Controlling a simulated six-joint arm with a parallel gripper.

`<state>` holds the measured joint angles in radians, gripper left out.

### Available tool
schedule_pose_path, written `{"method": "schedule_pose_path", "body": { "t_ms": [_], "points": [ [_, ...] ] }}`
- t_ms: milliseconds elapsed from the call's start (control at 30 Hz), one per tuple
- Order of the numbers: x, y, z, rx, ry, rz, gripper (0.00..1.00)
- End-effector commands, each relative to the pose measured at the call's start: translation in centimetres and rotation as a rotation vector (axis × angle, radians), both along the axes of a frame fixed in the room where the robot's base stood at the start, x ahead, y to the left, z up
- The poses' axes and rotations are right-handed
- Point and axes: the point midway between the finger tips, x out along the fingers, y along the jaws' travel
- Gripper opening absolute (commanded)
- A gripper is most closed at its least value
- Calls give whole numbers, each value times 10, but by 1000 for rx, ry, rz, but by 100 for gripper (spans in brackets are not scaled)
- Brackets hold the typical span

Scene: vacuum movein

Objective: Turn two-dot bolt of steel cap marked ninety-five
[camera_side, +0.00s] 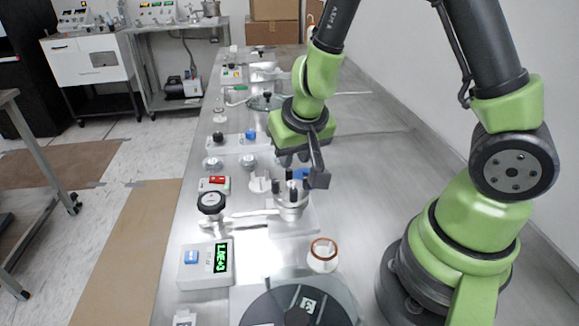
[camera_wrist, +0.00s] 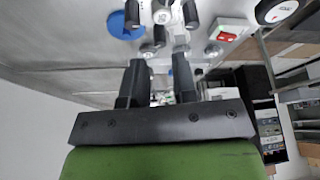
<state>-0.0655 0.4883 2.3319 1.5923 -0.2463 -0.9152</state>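A steel cap (camera_side: 291,205) with several upright black bolts sits on a metal fitting in the middle of the bench in the side view. It also shows at the top of the wrist view (camera_wrist: 163,14), partly cut off. One black bolt (camera_side: 276,187) stands at its left edge. The dots on the bolts and the cap's number are too small to read. My gripper (camera_side: 318,172) hangs just above and behind the cap, tilted. In the wrist view its two fingers (camera_wrist: 159,68) are apart with nothing held between them.
A blue disc (camera_wrist: 125,25) lies close beside the cap. A box with a red switch (camera_side: 217,183), a black-knobbed valve (camera_side: 211,203) and a green-lit display box (camera_side: 207,266) stand to the left. A white, brown-rimmed ring (camera_side: 323,256) stands in front. The bench is clear at right.

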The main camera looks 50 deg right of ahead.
Motion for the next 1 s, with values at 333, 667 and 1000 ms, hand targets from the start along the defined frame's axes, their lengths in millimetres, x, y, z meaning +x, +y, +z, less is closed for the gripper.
{"method": "schedule_pose_path", "body": {
  "t_ms": [333,667,1000],
  "points": [
    [9,-6,-27,-2,3,1,26],
    [16,-10,-45,-2,1,-1,26],
    [17,-10,-46,0,-1,0,17]
  ]
}}
